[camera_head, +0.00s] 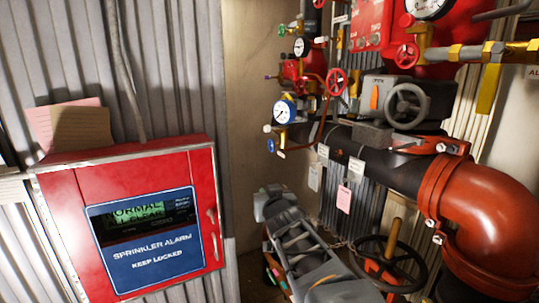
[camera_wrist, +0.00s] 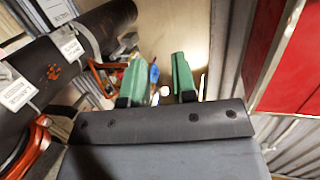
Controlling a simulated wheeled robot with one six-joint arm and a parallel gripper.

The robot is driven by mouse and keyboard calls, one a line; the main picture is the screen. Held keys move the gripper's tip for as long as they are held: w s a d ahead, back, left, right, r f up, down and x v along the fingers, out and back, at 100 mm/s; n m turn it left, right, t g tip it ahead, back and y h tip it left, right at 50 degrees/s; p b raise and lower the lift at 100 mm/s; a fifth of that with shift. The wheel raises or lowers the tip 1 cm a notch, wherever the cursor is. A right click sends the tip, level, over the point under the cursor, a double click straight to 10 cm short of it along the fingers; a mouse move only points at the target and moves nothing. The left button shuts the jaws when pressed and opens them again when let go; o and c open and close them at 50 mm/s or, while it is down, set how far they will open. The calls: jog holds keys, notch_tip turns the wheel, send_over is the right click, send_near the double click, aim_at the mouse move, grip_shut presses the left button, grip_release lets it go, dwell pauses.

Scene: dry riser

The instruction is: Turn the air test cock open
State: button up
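Several small brass cocks with coloured handles stand on the pipework in the head view; I cannot tell which is the air test cock. One brass cock (camera_head: 282,138) with a blue handle (camera_head: 271,145) sits below the blue-rimmed gauge (camera_head: 285,111). Another, with a green handle (camera_head: 282,30), is higher up beside a small gauge (camera_head: 300,46). My gripper (camera_wrist: 159,76) shows in the wrist view with its two green fingers apart and nothing held between them. A small blue item and a white one show beyond the fingers, too blurred to name.
A red sprinkler alarm cabinet (camera_head: 145,220) stands at the left. A thick black pipe (camera_head: 395,170) with a red elbow (camera_head: 490,225) runs across the right. A black handwheel (camera_head: 395,265) is low down. Red handwheels (camera_head: 336,82) crowd the upper pipework.

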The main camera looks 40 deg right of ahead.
aim_at(274, 149)
jog(key=d+r+n+t+y+b, duration=0.3)
jog(key=d+r+t, duration=0.2)
jog(key=d+t, duration=0.2)
jog(key=p+x, duration=0.4)
jog(key=x, duration=0.8)
jog(key=shift+w+r, duration=0.15)
jog(key=shift+r, duration=0.1)
jog(key=shift+c, duration=0.4)
grip_shut()
